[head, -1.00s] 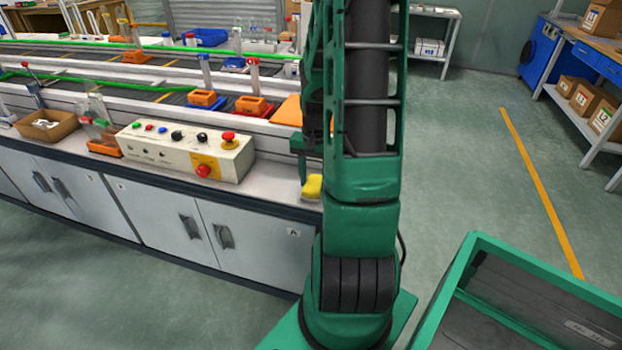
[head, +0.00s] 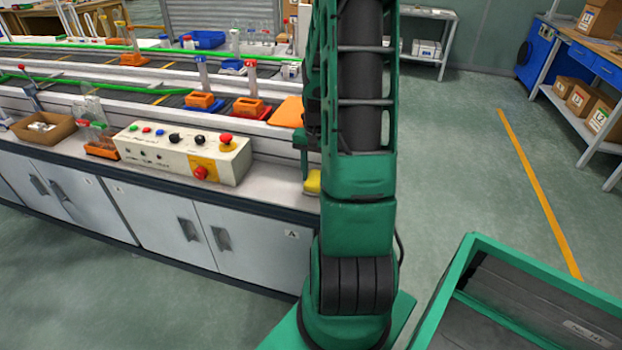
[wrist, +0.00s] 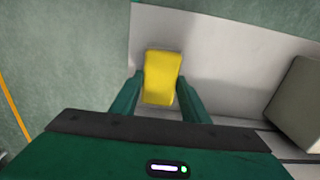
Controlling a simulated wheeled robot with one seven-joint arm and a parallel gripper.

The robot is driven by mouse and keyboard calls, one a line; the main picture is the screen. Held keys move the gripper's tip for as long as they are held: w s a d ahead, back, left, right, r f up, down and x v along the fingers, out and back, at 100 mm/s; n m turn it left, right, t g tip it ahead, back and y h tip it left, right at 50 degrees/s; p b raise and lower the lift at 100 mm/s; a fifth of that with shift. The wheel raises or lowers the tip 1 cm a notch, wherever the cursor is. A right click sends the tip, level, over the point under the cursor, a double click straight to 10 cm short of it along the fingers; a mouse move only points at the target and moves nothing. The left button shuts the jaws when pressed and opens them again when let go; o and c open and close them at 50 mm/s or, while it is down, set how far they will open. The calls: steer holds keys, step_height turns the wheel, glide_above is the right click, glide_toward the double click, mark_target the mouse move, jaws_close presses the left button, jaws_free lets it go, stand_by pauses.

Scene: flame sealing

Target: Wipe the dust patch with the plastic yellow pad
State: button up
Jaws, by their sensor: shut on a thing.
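The yellow pad (head: 313,182) shows as a small block beside my arm in the head view, over the front edge area of the white worktop (head: 270,183); my arm partly covers it. In the wrist view the yellow pad (wrist: 162,72) sits between the two green fingers of my gripper (wrist: 160,88). My gripper is shut on the pad. The pad is over the worktop (wrist: 215,35) near its end, with floor to the left. I cannot tell whether it touches the surface. I cannot make out a dust patch.
A cream control box (head: 185,150) with buttons stands left of the pad. An orange plate (head: 288,112) lies behind, by the conveyor rails. A cardboard tray (head: 43,128) is at the far left. A green-rimmed bin (head: 470,250) is at the lower right.

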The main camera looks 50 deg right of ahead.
mark_target(312, 186)
steer(key=shift+w+d+f, duration=0.1)
steer(key=shift+w+d, duration=0.2)
steer(key=shift+d, duration=0.4)
steer(key=shift+w+d, duration=0.3)
steer(key=shift+d, duration=0.35)
steer(key=shift+w+d, duration=0.15)
steer(key=shift+d, duration=0.3)
steer(key=shift+c, duration=1.3)
steer(key=shift+d, duration=0.1)
steer(key=shift+c, duration=0.5)
steer(key=shift+s+a+f, duration=0.1)
steer(key=shift+s+a, duration=0.4)
steer(key=shift+a, duration=0.75)
steer(key=shift+s+a, duration=0.5)
steer(key=shift+a, duration=0.75)
steer(key=shift+s+a+f, duration=0.1)
steer(key=shift+s+a, duration=0.4)
steer(key=shift+a, duration=0.75)
steer(key=shift+r, duration=3.1)
step_height(312, 186, up, 3)
